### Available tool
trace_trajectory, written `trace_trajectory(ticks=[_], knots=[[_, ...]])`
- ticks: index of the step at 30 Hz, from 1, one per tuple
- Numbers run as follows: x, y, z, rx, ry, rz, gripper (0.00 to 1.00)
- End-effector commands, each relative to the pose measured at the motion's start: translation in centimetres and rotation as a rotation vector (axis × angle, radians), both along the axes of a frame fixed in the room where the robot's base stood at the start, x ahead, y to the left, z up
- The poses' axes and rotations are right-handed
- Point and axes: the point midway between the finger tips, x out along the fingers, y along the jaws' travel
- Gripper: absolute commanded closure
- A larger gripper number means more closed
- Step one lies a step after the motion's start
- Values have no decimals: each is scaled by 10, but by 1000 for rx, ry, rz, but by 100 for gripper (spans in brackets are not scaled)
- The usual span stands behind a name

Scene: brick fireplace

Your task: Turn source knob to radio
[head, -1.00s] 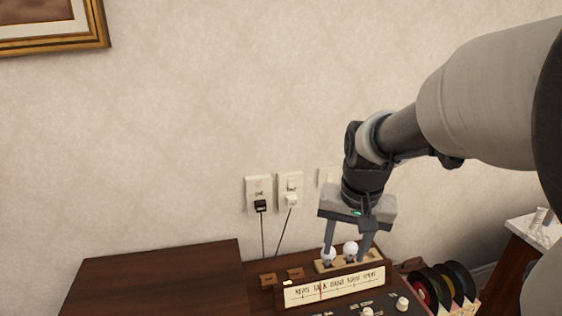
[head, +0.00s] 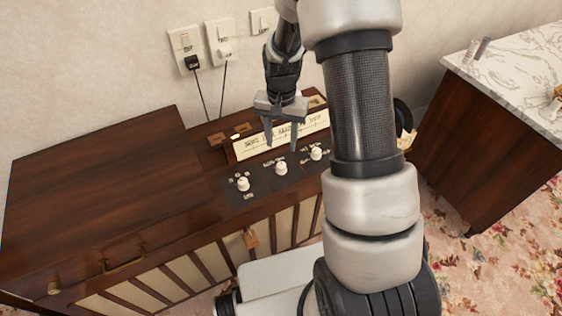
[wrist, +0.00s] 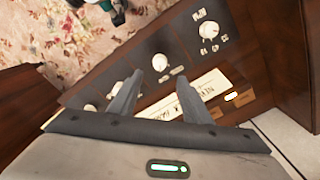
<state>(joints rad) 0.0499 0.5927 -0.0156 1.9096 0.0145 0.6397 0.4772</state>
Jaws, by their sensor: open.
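Three white knobs stand in a row on the dark control panel (head: 262,180) of a wooden radio console: the left knob (head: 243,184), the middle knob (head: 280,167) and the right knob (head: 316,153). Their labels are too small to read, so I cannot tell which is the source knob. My gripper (head: 281,147) is open and empty, pointing down above the panel just behind the middle knob. In the wrist view, the middle knob (wrist: 160,62) lies just beyond and between the fingertips.
The lit tuning dial (head: 290,133) stands upright behind the knobs, close to my fingers. A closed wooden lid (head: 95,165) covers the console's left part. A marble-topped cabinet (head: 510,75) stands at the right. Wall outlets (head: 186,48) with plugged cords are behind.

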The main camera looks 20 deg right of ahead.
Motion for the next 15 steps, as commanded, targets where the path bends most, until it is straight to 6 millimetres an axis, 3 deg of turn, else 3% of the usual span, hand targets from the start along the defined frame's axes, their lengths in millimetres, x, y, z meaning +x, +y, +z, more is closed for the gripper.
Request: trace_trajectory(ticks=[6,15], knots=[[-1,0,-51,1,3,1,56],[0,0,-92,0,1,1,56]])
